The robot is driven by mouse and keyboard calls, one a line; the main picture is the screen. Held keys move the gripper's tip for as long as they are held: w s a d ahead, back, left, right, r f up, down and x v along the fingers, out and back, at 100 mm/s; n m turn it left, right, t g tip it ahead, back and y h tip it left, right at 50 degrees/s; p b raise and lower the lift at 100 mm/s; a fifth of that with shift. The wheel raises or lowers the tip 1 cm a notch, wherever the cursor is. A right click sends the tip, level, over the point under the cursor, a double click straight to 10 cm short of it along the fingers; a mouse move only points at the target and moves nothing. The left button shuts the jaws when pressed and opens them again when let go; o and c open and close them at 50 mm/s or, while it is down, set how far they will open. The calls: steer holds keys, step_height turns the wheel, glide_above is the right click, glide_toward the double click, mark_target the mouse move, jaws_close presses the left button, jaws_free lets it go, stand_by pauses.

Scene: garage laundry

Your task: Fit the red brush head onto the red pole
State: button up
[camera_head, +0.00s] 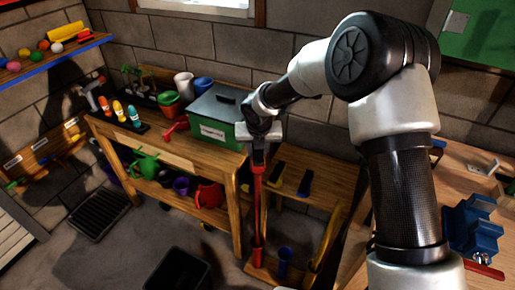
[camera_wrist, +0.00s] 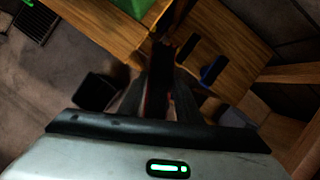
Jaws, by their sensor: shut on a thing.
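My gripper (camera_head: 258,152) points down over the top of the upright red pole (camera_head: 257,210), whose lower end is in a red socket (camera_head: 258,256) near the floor. The gripper is shut on what seems to be the red brush head, mostly hidden by the fingers. In the wrist view, the fingers (camera_wrist: 160,98) show dark and blurred with a thin red strip between them. The held piece and pole top appear in line; I cannot tell whether they touch.
Two dark brush heads, one yellow-trimmed (camera_head: 275,172) and one blue-trimmed (camera_head: 305,182), lie on the wooden bench to the right. A blue socket (camera_head: 285,262) and yellow pole (camera_head: 326,240) stand beside the red pole. A green box (camera_head: 215,118) sits on the left bench.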

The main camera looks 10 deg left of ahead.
steer(key=shift+f+b, duration=1.1)
steer(key=shift+f, duration=1.15)
steer(key=shift+f+b, duration=0.9)
steer(key=shift+f, duration=0.7)
steer(key=o, duration=1.2)
steer(key=p+v, duration=0.2)
steer(key=v, duration=1.5)
steer(key=shift+d+r+p, duration=0.1)
steer(key=shift+r+p, duration=0.25)
